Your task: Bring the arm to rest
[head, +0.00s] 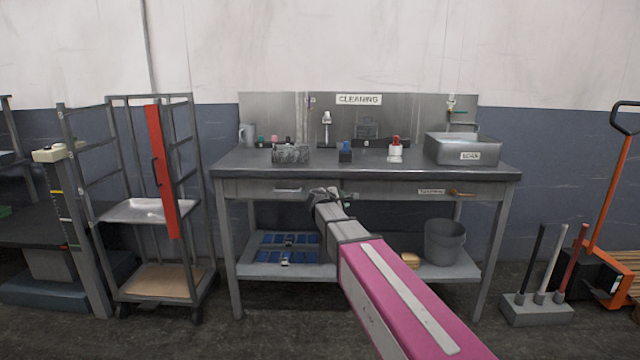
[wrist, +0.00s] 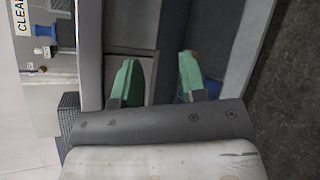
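My gripper (head: 328,193) is in front of the workbench's drawer front, at the end of my outstretched pink and grey arm. In the wrist view my gripper (wrist: 158,78) shows two green fingers standing well apart. No object shows between them; the bench front and shelf are seen past them. In the head view the fingers are small and partly hidden by my wrist. I cannot tell how far they are from the drawer front.
A cart (head: 150,211) stands left, a pallet jack (head: 603,225) right.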

